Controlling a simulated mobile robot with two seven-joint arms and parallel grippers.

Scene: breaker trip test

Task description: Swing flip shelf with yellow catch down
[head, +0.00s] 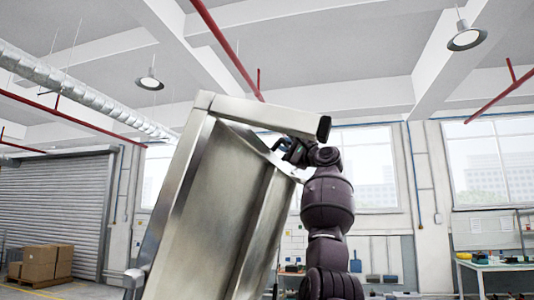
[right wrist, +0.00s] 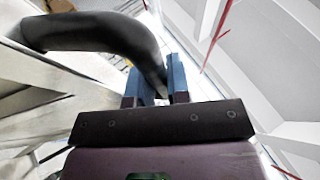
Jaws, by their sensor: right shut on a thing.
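A large brushed-metal panel with a raised frame (head: 185,215), which looks like the flip shelf, stands steeply tilted in the middle of the head view. My right gripper (head: 290,150) is at its upper right edge, partly hidden by the frame and my wrist. In the right wrist view, the blue fingers of my right gripper (right wrist: 160,88) are shut on a dark curved handle (right wrist: 100,32). The handle bends down between the fingertips. I cannot make out a yellow catch. My left gripper is not in view.
A workbench (head: 495,265) stands at the far right, and cardboard boxes (head: 40,262) sit at the far left before a roller shutter (head: 55,200). Red pipes and lamps are high overhead. Open room shows right of my right arm.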

